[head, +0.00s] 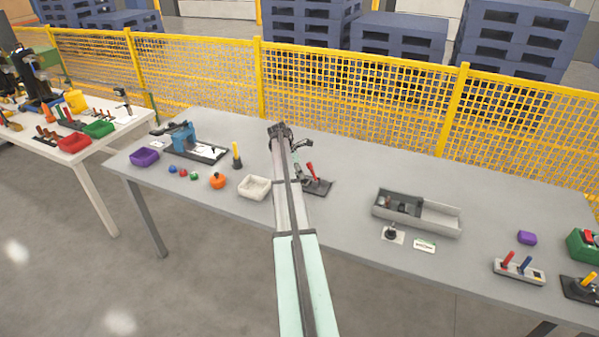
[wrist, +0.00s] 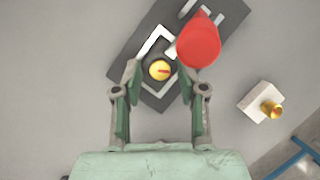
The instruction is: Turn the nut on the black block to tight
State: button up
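A small yellow round cap with a red mark (wrist: 160,70) is between my fingers in the wrist view; I take it as the top of the nut. The dark block under it (wrist: 153,87) is mostly hidden and lies on a dark base plate (wrist: 135,48) with white lines. A red lever handle (wrist: 199,42) rises from the plate beside the right finger. My gripper (wrist: 160,76) is open, one finger on each side of the cap, with visible gaps. In the head view the plate (head: 321,188) and red lever (head: 311,170) show, while my arm hides the nut.
A white block with a brass-coloured knob (wrist: 270,108) stands to the right in the wrist view. In the head view, a white tray (head: 254,188) is left of my arm and a grey open box (head: 434,216) is to the right. A yellow mesh fence (head: 360,95) runs behind the table.

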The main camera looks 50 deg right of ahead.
grip_shut()
jog(key=shift+m, duration=0.4)
jog(key=shift+w+d+m+g+y+b, duration=0.15)
jog(key=shift+m+g+y+b, duration=0.2)
jog(key=shift+m, duration=0.55)
jog(key=shift+m+g+y+b, duration=0.35)
jog(key=shift+m+y, duration=0.4)
jog(key=shift+m, duration=1.25)
jog(key=shift+o, duration=2)
grip_release()
